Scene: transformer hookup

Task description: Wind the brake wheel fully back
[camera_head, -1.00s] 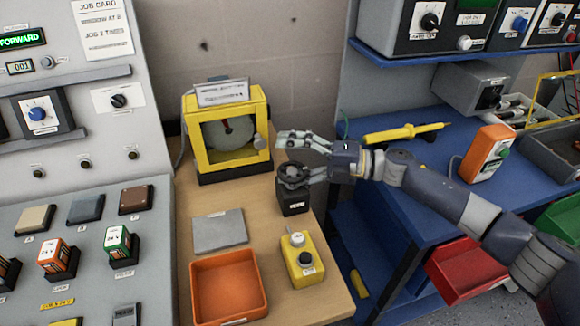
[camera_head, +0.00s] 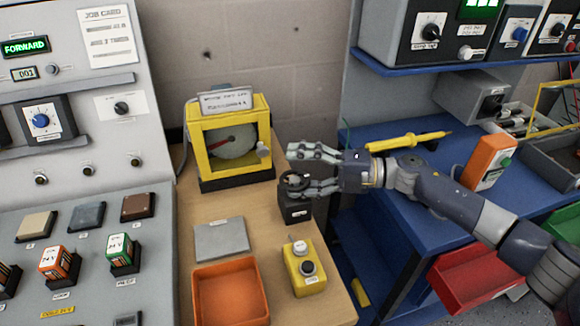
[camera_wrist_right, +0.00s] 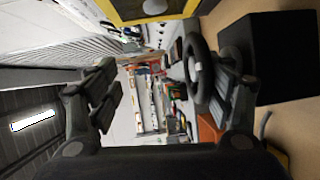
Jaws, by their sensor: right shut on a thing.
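The brake wheel (camera_head: 294,182) is a small black handwheel on top of a black block (camera_head: 297,211) on the wooden bench. In the right wrist view, the wheel (camera_wrist_right: 194,72) shows as a dark ring close to one finger. My left gripper is out of view.
A yellow button box (camera_head: 304,267), a grey plate (camera_head: 221,240) and an orange tray (camera_head: 196,295) are in front of the wheel. A grey control panel (camera_head: 85,190) stands at left. A blue bench (camera_head: 375,185) with a yellow probe (camera_head: 408,141) is at right.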

